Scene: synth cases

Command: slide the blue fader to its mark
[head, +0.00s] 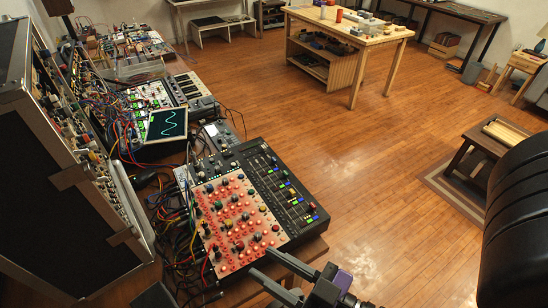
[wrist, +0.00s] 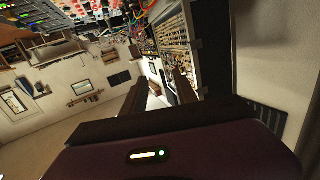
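A mixer with a dark fader panel (head: 275,185) and an orange-lit knob panel stands on the bench at centre. Several small coloured caps, some blue, green and red, sit along the dark panel; I cannot tell which is the blue fader, and its mark is too small to make out. My gripper (head: 260,262) is at the mixer's near edge in the head view, fingers apart and nothing seen between them. In the wrist view my gripper (wrist: 158,88) also shows two separated fingers. The wrist view is tilted, and the fader is not identifiable there.
A tilted equipment case (head: 70,150) stands at the left, with tangled cables beside the mixer. A small screen (head: 167,124) with a green trace stands behind it. A wooden workbench (head: 345,70) is at the back.

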